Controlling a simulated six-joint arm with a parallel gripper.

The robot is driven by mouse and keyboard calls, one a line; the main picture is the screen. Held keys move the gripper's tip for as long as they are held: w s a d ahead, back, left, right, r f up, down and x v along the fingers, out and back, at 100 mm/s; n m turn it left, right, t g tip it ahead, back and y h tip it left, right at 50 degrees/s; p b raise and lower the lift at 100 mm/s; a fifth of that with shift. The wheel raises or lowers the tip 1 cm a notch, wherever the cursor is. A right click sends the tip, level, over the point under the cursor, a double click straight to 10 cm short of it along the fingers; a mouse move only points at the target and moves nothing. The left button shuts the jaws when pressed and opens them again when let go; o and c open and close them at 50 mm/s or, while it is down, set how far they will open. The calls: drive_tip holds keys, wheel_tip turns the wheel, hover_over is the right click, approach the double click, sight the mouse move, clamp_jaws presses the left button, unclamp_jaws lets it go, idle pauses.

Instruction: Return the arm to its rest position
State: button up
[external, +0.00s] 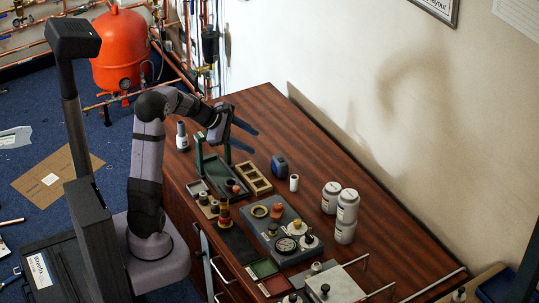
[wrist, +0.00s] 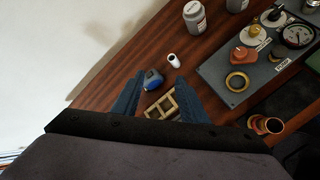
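My gripper (external: 243,129) is raised above the far-left part of the wooden bench, with its two dark fingers spread apart and nothing between them. In the wrist view the open fingers of my gripper (wrist: 152,97) point down over the bench. A blue tape measure (wrist: 153,79) and a wooden divided tray (wrist: 162,106) show on the bench below and between the fingers. My arm is folded up and over from its base beside the bench.
On the bench (external: 345,225) stand several white jars (external: 347,206), a small white cylinder (external: 294,183), a grey gauge panel (external: 285,250), a green stand (external: 199,155) and a white bottle (external: 182,137). The wall lies behind. The bench's far strip is mostly clear.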

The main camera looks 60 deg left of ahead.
drive_tip(key=s+d+m+g+h+p, duration=0.25)
drive_tip(key=d+m, duration=0.45)
drive_tip(key=d, duration=0.5)
drive_tip(key=s+d+m+g+y+p, duration=0.2)
drive_tip(key=s+d+m, duration=0.4)
drive_tip(key=s+m, duration=0.3)
drive_tip(key=s+d+m+g+y+p, duration=0.2)
drive_tip(key=s+d+m+g+p, duration=0.1)
drive_tip(key=s+d+m, duration=0.4)
drive_tip(key=s+m+g, duration=0.1)
drive_tip(key=s+m, duration=0.1)
drive_tip(key=s, duration=0.2)
drive_tip(key=shift+f+g+p, duration=0.2)
drive_tip(key=shift+g+p, duration=0.15)
